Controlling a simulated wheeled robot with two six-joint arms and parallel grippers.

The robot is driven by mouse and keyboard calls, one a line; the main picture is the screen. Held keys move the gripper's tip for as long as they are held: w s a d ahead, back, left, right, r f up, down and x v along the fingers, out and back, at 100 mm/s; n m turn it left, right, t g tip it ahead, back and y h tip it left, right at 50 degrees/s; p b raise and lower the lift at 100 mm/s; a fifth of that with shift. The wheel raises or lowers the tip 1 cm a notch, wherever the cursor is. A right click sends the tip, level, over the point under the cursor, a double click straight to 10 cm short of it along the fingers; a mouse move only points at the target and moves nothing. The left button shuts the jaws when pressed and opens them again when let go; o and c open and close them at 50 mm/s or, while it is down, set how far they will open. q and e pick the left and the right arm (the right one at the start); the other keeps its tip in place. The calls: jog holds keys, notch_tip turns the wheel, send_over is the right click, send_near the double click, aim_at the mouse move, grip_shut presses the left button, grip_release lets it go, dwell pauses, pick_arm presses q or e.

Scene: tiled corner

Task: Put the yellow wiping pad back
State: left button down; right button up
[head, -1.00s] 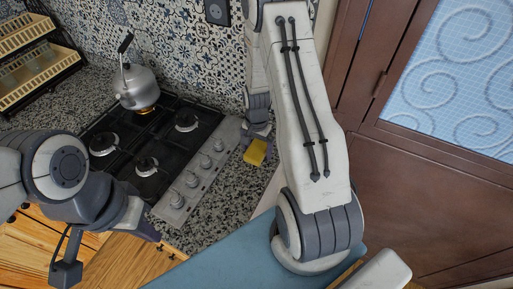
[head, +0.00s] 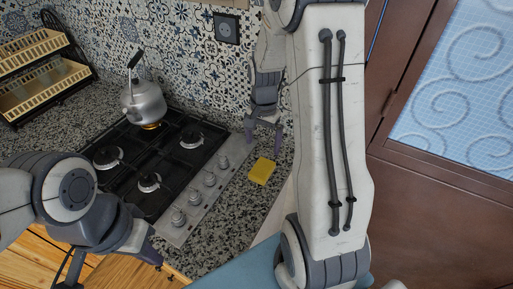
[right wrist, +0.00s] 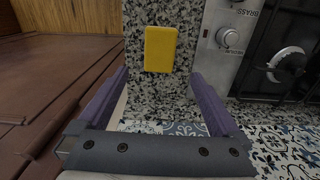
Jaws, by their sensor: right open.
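The yellow wiping pad (head: 262,171) lies flat on the speckled granite counter, right of the stove's knob panel and near the counter's right edge. My right gripper (head: 264,146) is open and empty, just behind the pad towards the tiled wall, with a gap between its fingertips and the pad. In the right wrist view the pad (right wrist: 160,49) shows fully, beyond the open fingers and roughly centred between them. My left gripper (head: 148,254) is at the lower left, in front of the stove; its fingers are not clear enough to read.
The black gas stove (head: 150,160) with its steel knob panel (head: 205,190) sits left of the pad. A kettle (head: 144,101) stands on a back burner. A dish rack (head: 42,75) is at the far left. A brown door (head: 440,200) is on the right.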

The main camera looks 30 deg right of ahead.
jog(key=s+a+r+n, duration=0.3)
jog(key=a+n, duration=0.2)
jog(key=a, duration=0.4)
jog(key=s+a+r+n, duration=0.3)
jog(key=a+r+n, duration=0.1)
jog(key=a, duration=0.4)
jog(key=s+a+r+n, duration=0.1)
jog(key=s+a+n, duration=0.3)
jog(key=s, duration=0.3)
jog(key=s+a+r+n+y, duration=0.1)
jog(key=s+a+n, duration=0.3)
jog(key=s+n, duration=0.2)
jog(key=shift+s+a+r+n, duration=0.2)
jog(key=shift+s+r+n, duration=0.1)
jog(key=shift+s, duration=0.35)
jog(key=shift+f, duration=0.15)
jog(key=shift+f+b, duration=0.4)
jog(key=shift+b, duration=0.1)
